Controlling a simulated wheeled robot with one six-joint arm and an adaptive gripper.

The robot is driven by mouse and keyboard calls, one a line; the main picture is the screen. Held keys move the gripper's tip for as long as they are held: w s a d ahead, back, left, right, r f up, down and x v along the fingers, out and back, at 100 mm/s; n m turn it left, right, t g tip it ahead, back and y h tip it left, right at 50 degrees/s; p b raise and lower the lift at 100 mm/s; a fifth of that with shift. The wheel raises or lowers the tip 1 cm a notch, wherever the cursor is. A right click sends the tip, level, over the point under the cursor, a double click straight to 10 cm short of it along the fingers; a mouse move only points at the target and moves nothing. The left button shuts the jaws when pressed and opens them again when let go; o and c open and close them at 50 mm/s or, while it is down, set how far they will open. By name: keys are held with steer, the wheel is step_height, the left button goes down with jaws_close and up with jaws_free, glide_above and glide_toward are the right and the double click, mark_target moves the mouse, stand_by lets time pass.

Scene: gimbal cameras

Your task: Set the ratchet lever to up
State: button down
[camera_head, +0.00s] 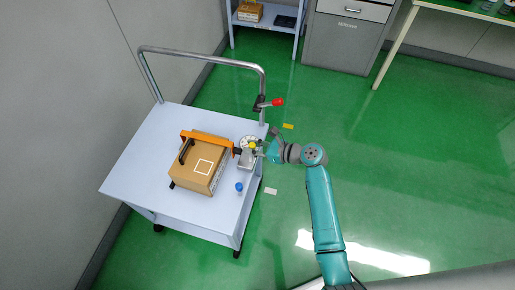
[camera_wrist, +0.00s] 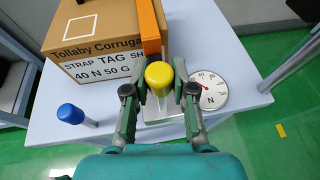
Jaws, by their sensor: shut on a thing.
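A yellow round-ended knob (camera_wrist: 159,74), which looks like the ratchet lever's handle, stands at the end of the orange strap (camera_wrist: 149,28) in the wrist view. My gripper (camera_wrist: 160,92) has one finger on each side of the knob and is shut on it. In the head view my gripper (camera_head: 260,147) reaches in from the right to the ratchet by the cart's right edge, and the yellow knob (camera_head: 252,145) shows small there. The lever's shaft below the knob is mostly hidden by the knob and fingers.
The strap runs over a cardboard box (camera_head: 198,166) on a pale cart (camera_head: 135,170). A round dial (camera_wrist: 208,90) lies right of the knob. A blue knob (camera_wrist: 70,113) stands left of my fingers. A red-tipped handle (camera_head: 278,102) is on the cart's rail.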

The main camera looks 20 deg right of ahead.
steer(key=shift+w+a+g+h, duration=0.3)
steer(key=shift+a+h, duration=0.15)
steer(key=shift+h, duration=0.05)
steer(key=c, duration=0.9)
jaws_free()
steer(key=v, duration=1.2)
